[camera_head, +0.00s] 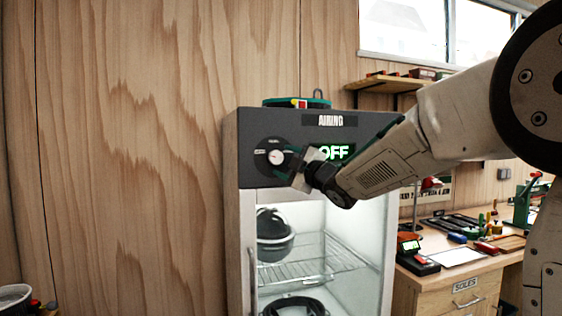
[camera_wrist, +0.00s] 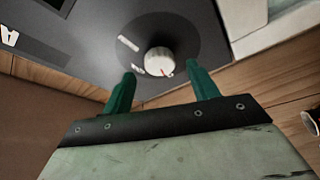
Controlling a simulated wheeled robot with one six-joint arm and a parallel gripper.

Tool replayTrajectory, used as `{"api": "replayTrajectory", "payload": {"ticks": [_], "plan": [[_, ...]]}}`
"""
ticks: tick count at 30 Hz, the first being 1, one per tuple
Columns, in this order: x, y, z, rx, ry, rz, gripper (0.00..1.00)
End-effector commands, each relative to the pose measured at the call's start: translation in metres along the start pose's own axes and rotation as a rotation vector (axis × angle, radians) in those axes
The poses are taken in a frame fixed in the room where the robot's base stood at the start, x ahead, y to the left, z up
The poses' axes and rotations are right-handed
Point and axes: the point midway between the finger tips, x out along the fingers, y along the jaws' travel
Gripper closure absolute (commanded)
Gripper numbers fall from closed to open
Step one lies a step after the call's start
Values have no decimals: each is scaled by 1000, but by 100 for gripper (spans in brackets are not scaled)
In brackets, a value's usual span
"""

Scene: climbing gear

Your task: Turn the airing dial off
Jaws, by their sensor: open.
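The airing dial (camera_head: 276,157) is a pale round knob with a small red mark, set on a dark disc on the cabinet's front panel. It also shows in the wrist view (camera_wrist: 160,62). The lit green display (camera_head: 334,153) beside it reads OFF, under the label AIRING (camera_head: 330,121). My gripper (camera_head: 296,166) is just right of the dial in the head view. In the wrist view its two green fingers (camera_wrist: 160,82) are open, with the knob beyond and between their tips. The fingers look apart from the knob; the exact gap is hard to tell.
The airing cabinet (camera_head: 385,235) has a clear front with a wire rack (camera_head: 315,265) and dark gear inside. A green-rimmed item (camera_head: 297,103) lies on its top. A cluttered workbench (camera_head: 460,257) stands right. Bare wooden wall (camera_head: 130,150) is left.

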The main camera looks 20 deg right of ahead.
Motion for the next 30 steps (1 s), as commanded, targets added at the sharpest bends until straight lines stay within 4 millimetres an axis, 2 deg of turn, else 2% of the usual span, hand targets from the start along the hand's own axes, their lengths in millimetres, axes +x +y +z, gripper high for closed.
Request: {"api": "replayTrajectory", "payload": {"ticks": [3,9,25,28,30], "plan": [[-22,1,0,-1,-1,1,41],[-45,0,0,-1,0,0,41],[-48,0,0,3,0,0,41],[-49,-4,10,28,-47,-19,41],[-51,-12,28,71,-134,-46,41]]}}
